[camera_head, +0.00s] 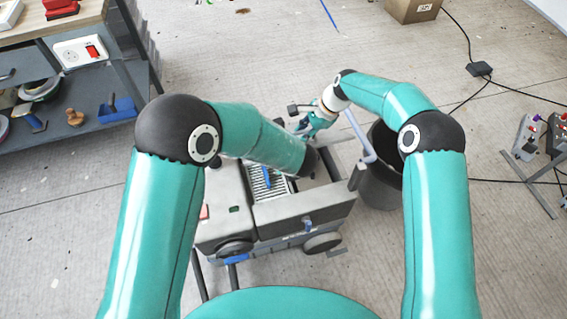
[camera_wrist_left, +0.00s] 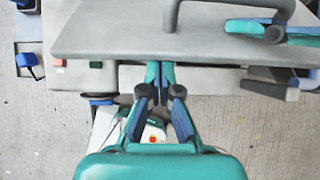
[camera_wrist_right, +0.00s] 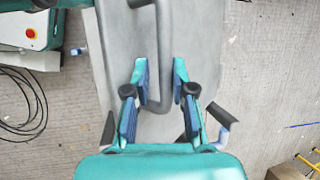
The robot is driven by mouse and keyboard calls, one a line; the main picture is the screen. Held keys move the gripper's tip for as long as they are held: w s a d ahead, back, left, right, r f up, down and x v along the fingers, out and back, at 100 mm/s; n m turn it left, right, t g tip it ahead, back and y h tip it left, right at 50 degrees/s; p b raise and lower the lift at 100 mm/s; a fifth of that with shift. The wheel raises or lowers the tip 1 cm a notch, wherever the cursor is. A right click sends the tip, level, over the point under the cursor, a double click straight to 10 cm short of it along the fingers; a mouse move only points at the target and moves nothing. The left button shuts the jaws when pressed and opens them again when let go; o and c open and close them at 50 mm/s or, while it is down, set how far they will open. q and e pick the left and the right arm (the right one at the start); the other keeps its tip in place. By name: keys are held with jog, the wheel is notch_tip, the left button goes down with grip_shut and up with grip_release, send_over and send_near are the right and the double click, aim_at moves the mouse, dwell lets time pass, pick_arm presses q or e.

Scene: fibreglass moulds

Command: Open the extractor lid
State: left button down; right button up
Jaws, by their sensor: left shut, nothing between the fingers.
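The extractor (camera_head: 306,212) is a grey wheeled machine in the middle of the head view. A white ribbed part shows in its top opening. In the left wrist view its lid (camera_wrist_left: 150,38) is a flat grey panel with a tubular handle (camera_wrist_left: 215,10). My left gripper (camera_wrist_left: 160,68) is shut and empty at the lid's near edge; in the head view my left arm hides it. My right gripper (camera_head: 313,120) is above the extractor's far side. In the right wrist view its fingers stand apart, with the lid handle (camera_wrist_right: 162,92) between them; firm contact does not show.
A dark bin (camera_head: 382,180) stands right beside the extractor. A workbench with shelves (camera_head: 75,145) is at the left, and a cardboard box (camera_head: 412,8) is at the back. Cables (camera_head: 505,92) lie at the right. The floor in front of the bench is clear.

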jog(key=o, duration=0.3)
jog(key=shift+s+d+f, duration=0.1)
jog(key=shift+s+f, duration=0.3)
jog(key=shift+f, duration=0.15)
pick_arm(q)
jog(key=shift+w+a+r, duration=0.1)
jog(key=shift+w+r, duration=0.15)
jog(key=shift+w, duration=0.15)
pick_arm(e)
jog(key=shift+w+r, duration=0.1)
jog(key=shift+r, duration=0.05)
